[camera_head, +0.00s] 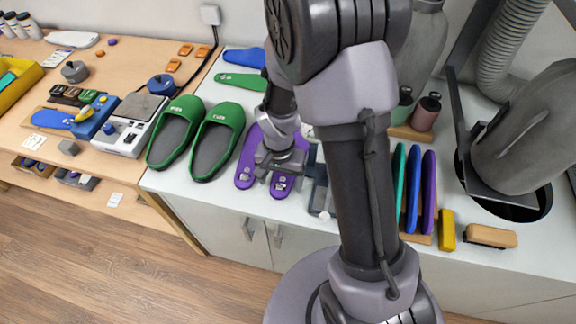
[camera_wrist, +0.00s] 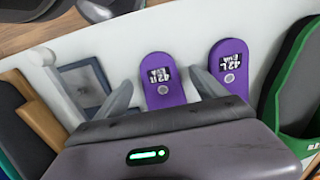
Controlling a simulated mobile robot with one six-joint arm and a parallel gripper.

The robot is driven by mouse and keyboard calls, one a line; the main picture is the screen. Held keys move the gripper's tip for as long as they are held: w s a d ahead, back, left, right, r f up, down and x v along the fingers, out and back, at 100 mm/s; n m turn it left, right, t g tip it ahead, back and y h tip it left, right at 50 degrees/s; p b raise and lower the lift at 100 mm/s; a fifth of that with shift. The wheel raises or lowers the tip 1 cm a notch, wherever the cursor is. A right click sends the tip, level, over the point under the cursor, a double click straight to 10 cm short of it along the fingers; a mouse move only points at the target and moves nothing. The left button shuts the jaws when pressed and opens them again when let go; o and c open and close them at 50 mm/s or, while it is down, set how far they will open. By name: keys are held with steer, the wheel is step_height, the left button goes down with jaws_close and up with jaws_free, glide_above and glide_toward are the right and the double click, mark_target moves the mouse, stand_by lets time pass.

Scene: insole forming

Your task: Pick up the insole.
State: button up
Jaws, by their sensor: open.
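Two purple insoles lie side by side on the white counter. The insole marked 42R (camera_wrist: 162,74) is the nearer to my gripper; the one marked 42L (camera_wrist: 229,72) lies beside it. In the head view the left purple insole (camera_head: 247,162) is mostly clear, and the right one (camera_head: 283,184) is partly hidden by my wrist. My gripper (camera_wrist: 162,80) is open and empty, its fingers on either side of the 42R insole in the wrist view. It also shows low over that insole in the head view (camera_head: 279,168). Whether the fingers touch it, I cannot tell.
Green slippers (camera_head: 214,143) stand left of the insoles. A grey-blue tray (camera_head: 319,188) lies close on the right. Flat blue (camera_head: 245,57) and green (camera_head: 240,81) insoles lie at the back. A rack of upright insoles (camera_head: 413,188) and a machine (camera_head: 525,130) stand farther right.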

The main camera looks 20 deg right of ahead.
steer(key=shift+f, duration=0.45)
steer(key=shift+r, duration=0.1)
steer(key=c, duration=1.5)
step_height(320, 180, up, 4)
steer(key=shift+a+p, duration=0.1)
steer(key=shift+p, duration=0.9)
steer(key=s+a+b, duration=0.3)
steer(key=s, duration=0.1)
steer(key=s+a+b, duration=0.4)
steer(key=s, duration=0.1)
steer(key=s+a+b, duration=0.3)
steer(key=s, duration=0.2)
steer(key=shift+s+a+f, duration=0.2)
steer(key=shift+s, duration=0.05)
